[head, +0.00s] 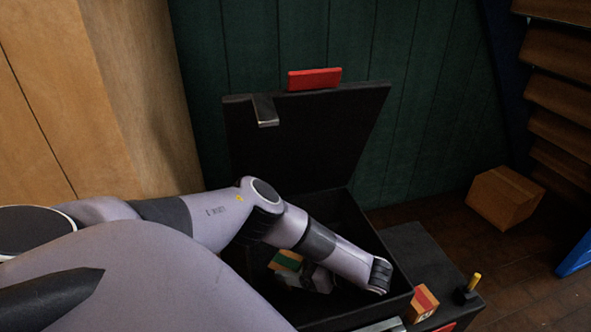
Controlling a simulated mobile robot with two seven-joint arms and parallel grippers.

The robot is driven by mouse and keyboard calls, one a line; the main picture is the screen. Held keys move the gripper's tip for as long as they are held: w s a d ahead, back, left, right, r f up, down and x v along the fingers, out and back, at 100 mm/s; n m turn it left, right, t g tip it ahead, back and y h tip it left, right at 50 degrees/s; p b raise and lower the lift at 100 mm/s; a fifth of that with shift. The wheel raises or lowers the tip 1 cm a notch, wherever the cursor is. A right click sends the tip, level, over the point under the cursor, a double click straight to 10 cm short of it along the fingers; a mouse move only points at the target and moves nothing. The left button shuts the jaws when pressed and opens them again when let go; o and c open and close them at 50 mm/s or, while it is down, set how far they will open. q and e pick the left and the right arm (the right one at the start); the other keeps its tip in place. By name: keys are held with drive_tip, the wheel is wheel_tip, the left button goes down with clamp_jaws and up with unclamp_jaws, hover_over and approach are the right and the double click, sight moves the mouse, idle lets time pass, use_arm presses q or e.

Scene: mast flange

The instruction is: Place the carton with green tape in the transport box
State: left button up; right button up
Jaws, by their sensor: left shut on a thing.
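The transport box (400,306) is black and stands open, its lid (305,135) raised at the back with a red handle piece on top. The carton with green tape (286,261) shows inside the box opening, partly hidden by my left arm and gripper. My left arm reaches over the box's left side. My left gripper (300,276) points down inside the box and is shut on this carton. Whether the carton touches the box floor cannot be told. My right gripper is not in view.
A small carton with red tape (421,303) stands on a dark surface (420,252) just right of the box. A yellow-handled item (470,287) is beside it. A larger brown cardboard box (504,197) sits on the wooden floor near stairs (556,100). A green wall is behind.

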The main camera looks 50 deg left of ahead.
use_arm(q)
drive_tip(key=o, duration=1.2)
drive_tip(key=shift+r, duration=0.15)
drive_tip(key=p+v, duration=0.1)
drive_tip(key=v, duration=0.6)
drive_tip(key=shift+d, duration=0.25)
drive_tip(key=shift+r, duration=0.15)
